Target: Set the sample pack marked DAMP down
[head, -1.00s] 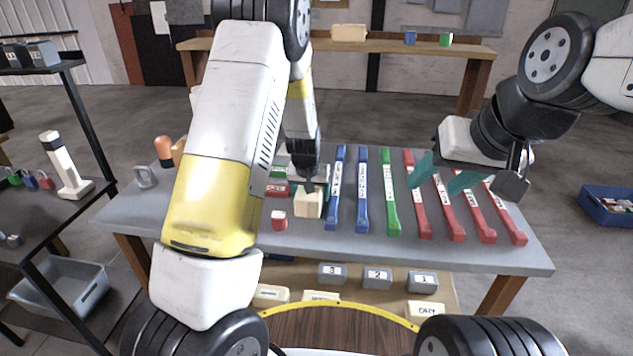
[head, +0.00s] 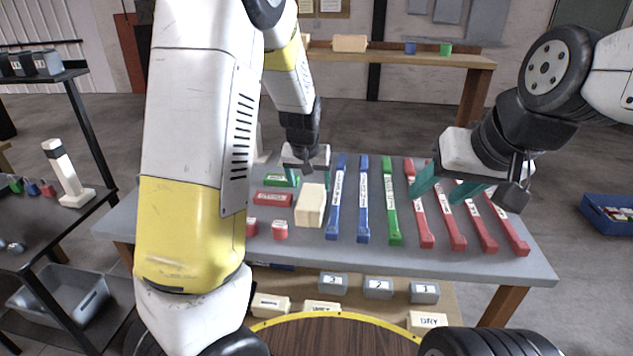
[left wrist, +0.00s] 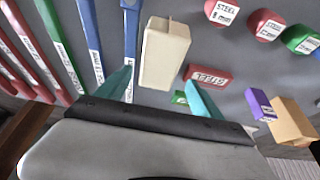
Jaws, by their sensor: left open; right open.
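A cream sample pack (head: 311,205) stands on the grey table, left of the blue bars, with no readable label on its visible faces. It also shows in the left wrist view (left wrist: 165,55), just beyond the teal fingers. My left gripper (left wrist: 160,90) is open and empty, apart from the pack; in the head view its hand (head: 306,158) is behind and above the pack, its fingertips largely hidden. My right gripper (head: 435,190) is open and empty above the red bars. Other cream packs lie on the lower shelf, one reading DRY (head: 428,320).
Blue bars (head: 363,205), a green bar (head: 391,205) and several red bars (head: 447,215) lie right of the pack. A red labelled block (head: 273,198) and small red weights (head: 280,230) are at its left. Numbered grey blocks (head: 378,287) sit on the lower shelf.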

